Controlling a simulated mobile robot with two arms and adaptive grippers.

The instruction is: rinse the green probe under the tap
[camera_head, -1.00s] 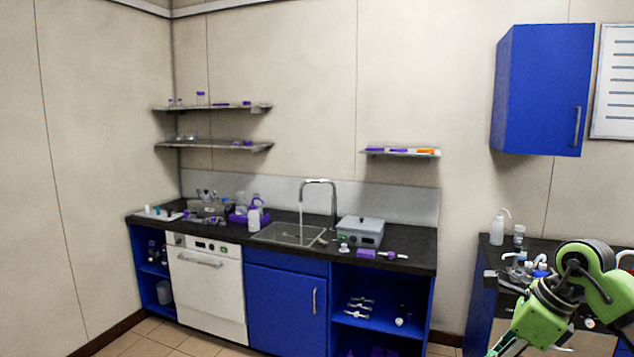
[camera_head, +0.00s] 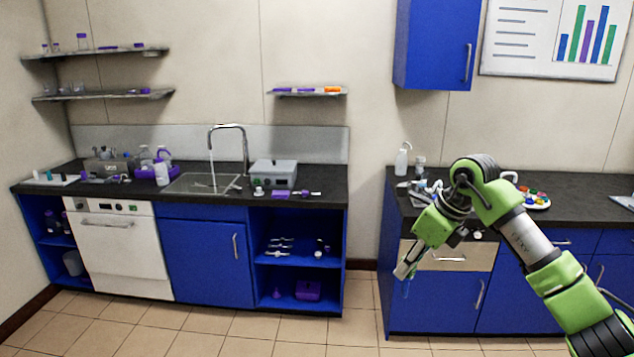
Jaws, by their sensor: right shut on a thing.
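My right gripper (camera_head: 406,266) hangs in front of the blue cabinets on the right, pointing down and to the left. It is shut on a small thin thing, too small and dark against the cabinet to identify; I cannot tell whether it is the green probe. The tap (camera_head: 228,127) arches over the sink (camera_head: 203,183) in the left counter, well to the left of my gripper and farther off. A thin stream of water seems to fall from its spout. My left gripper is not in view.
A grey box (camera_head: 273,173) stands right of the sink. Bottles and a purple rack (camera_head: 150,173) stand left of it. A white dishwasher (camera_head: 122,247) is below. A gap of tiled floor (camera_head: 362,305) separates the two counters. A wall cabinet (camera_head: 436,45) hangs above.

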